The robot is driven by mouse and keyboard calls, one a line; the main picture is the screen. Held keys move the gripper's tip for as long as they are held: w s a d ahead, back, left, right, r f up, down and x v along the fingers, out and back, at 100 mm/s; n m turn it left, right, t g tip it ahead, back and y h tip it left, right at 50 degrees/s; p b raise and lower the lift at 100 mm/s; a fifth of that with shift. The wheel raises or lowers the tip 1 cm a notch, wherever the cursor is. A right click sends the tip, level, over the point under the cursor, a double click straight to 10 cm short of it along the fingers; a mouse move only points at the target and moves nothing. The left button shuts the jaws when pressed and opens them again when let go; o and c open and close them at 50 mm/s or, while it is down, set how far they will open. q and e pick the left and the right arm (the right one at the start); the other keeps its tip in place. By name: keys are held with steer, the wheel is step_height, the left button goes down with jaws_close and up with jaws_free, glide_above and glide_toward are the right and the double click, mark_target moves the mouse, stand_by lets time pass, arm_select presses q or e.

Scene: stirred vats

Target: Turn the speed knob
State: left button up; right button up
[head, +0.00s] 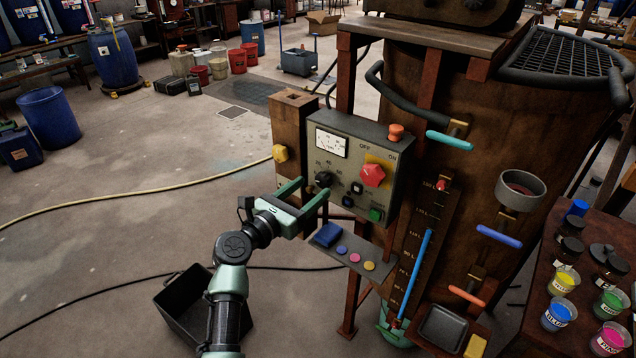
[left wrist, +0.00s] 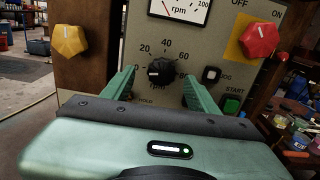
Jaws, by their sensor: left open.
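The speed knob (head: 323,179) is a black dial with a white pointer line on a grey control panel (head: 336,127). In the left wrist view the knob (left wrist: 160,72) sits among scale marks reading 20, 40, 60 and 80, with the word HOLD below left. My left gripper (head: 303,188) is open in front of the panel. In the left wrist view its green fingers (left wrist: 160,88) stand either side of the knob, with gaps on both sides. I cannot tell how far the fingertips are from the panel. My right gripper is not in view.
A small shelf (head: 330,250) juts out below.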

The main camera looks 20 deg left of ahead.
mark_target(321, 182)
arm_select(q)
steer(key=x, duration=0.2)
steer(key=shift+w+d, duration=0.35)
steer(key=shift+w, duration=0.25)
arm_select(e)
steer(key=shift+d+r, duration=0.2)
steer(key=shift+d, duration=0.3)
arm_select(q)
jaws_close()
